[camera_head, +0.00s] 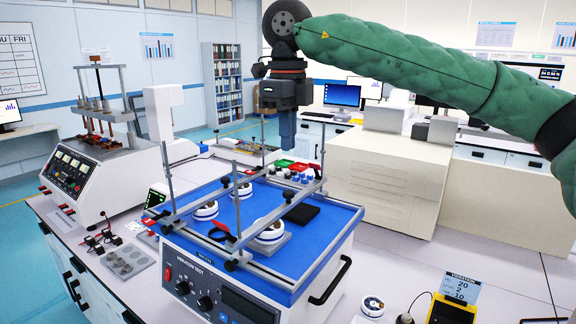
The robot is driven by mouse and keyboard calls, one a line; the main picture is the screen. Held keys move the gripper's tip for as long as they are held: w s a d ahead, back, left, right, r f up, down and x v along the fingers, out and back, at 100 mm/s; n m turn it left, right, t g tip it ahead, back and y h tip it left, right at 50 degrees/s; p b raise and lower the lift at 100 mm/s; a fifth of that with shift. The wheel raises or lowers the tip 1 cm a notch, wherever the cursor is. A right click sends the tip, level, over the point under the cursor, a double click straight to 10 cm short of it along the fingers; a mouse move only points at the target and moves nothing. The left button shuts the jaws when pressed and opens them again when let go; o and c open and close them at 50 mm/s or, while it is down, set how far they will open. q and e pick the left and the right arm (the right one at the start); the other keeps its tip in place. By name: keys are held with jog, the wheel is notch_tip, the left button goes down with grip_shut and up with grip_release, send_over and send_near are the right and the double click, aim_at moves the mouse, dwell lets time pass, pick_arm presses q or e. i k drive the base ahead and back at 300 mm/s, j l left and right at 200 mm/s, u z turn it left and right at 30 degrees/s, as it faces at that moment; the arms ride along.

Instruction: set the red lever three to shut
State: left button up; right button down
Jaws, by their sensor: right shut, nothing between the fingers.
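The insertion tester appears to be the white machine (128,178) on the left of the bench, with a dark control panel (68,170) on its front. A metal frame stands on it, with several small reddish-brown parts (90,126) below its top bar. They are too small to tell which is red lever three or how it is set. My right gripper (287,143) points down, shut and empty, above the back of the blue-topped vibration tester (335,217). It is well to the right of the white machine and apart from it. My left gripper is not in view.
Metal posts and rails (170,178) rise around the vibration tester's blue top, which holds round white parts (270,230). A white upright device (160,110) stands behind the insertion tester. Connectors and a grey plate (125,261) lie on the bench in front.

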aim_at(222, 227)
jog(key=k, duration=1.15)
